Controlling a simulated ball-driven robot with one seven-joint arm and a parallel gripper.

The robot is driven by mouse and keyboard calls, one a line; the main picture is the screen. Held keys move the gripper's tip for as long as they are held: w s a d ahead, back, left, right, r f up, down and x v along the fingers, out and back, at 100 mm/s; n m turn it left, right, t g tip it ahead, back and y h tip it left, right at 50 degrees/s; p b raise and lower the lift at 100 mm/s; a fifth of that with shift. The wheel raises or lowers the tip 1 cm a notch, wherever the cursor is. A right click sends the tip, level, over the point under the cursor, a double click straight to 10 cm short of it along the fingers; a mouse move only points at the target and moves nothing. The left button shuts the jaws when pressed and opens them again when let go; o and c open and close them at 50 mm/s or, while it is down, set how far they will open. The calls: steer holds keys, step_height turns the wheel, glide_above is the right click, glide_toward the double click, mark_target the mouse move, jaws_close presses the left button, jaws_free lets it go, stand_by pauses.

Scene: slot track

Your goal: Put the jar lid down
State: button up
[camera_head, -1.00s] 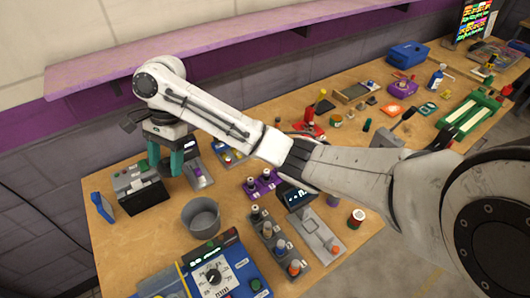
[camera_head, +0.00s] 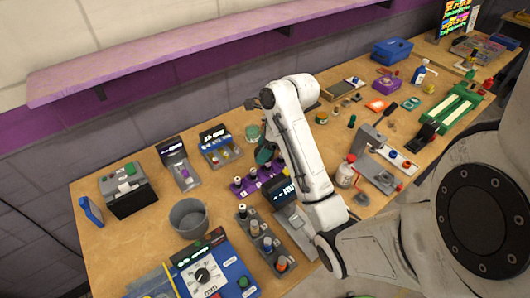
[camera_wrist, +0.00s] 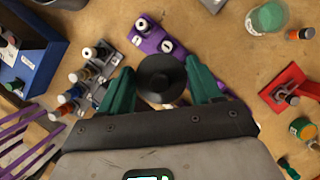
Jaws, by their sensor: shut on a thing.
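In the head view my gripper (camera_head: 264,152) is above the table near the purple block (camera_head: 255,184); my arm hides the lid there.
A green-topped round container (camera_wrist: 268,17) stands at the upper right of the wrist view. A red stand (camera_wrist: 285,88) is to the right. A grey rack (camera_head: 262,240), a grey pot (camera_head: 188,217) and a blue dial box (camera_head: 208,275) crowd the front. Bare wood lies between the lid and red stand.

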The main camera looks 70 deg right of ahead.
steer(key=shift+s+d+f+m, duration=0.2)
steer(key=shift+s+m, duration=0.05)
steer(key=shift+s, duration=0.4)
steer(key=shift+s+d+f+m, duration=0.15)
steer(key=shift+s+d+m, duration=0.1)
steer(key=shift+s, duration=0.35)
steer(key=shift+d+f, duration=0.2)
steer(key=w+d+f+b, duration=0.2)
steer(key=d+f, duration=0.1)
steer(key=w+d+f+b, duration=0.2)
steer(key=d, duration=0.2)
steer(key=w+d+f+b, duration=0.3)
steer(key=shift+d+f, duration=0.3)
steer(key=shift+w+d+f, duration=0.25)
steer(key=shift+f, duration=1.75)
steer(key=o, duration=1.1)
steer(key=shift+f, duration=0.1)
steer(key=shift+c, duration=0.2)
